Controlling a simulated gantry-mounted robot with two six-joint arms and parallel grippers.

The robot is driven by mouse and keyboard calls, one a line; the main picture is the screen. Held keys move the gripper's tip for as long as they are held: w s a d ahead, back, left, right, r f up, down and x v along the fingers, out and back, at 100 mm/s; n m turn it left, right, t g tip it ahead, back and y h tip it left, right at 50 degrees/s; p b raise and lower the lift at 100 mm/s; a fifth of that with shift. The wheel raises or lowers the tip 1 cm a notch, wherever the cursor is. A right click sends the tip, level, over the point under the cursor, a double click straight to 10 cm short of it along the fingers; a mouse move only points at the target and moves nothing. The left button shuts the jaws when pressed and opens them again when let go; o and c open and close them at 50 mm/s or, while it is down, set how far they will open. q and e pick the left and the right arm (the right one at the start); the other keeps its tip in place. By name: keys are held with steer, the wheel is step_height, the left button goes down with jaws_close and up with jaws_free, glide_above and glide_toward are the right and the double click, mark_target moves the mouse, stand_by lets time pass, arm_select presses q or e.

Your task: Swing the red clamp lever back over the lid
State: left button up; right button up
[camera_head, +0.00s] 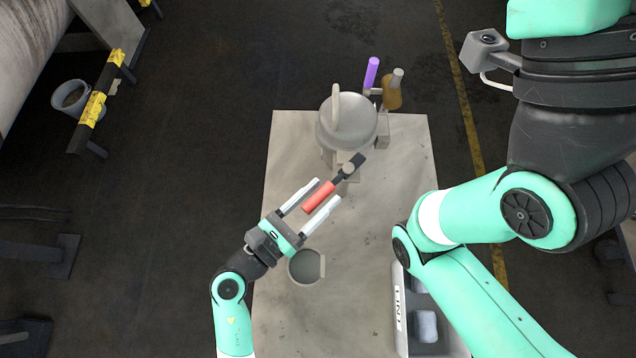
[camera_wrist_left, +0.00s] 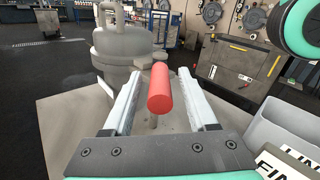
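The clamp lever's red handle (camera_head: 319,197) points toward the front left of the table, away from the lid. Its dark arm (camera_head: 347,171) pivots on a small bracket in front of the grey vessel. The vessel's round lid (camera_head: 362,120), with a looped handle, is closed on top. My left gripper (camera_head: 324,193) is open, with its white fingers on either side of the red handle. In the left wrist view the red handle (camera_wrist_left: 159,88) stands between the spread fingers, with a gap on both sides. My right gripper is not in view.
A grey cup (camera_head: 306,267) stands on the pale table (camera_head: 285,150) just in front of my left gripper. A purple-capped item (camera_head: 371,72) and an amber bottle (camera_head: 392,93) are behind the vessel. A white bin (camera_head: 402,335) sits at the front right, beneath my right arm.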

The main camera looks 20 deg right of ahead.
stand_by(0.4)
arm_select(q)
steer(key=p+v, duration=0.1)
steer(key=v, duration=1)
steer(key=shift+s+a, duration=0.15)
steer(key=shift+a, duration=0.15)
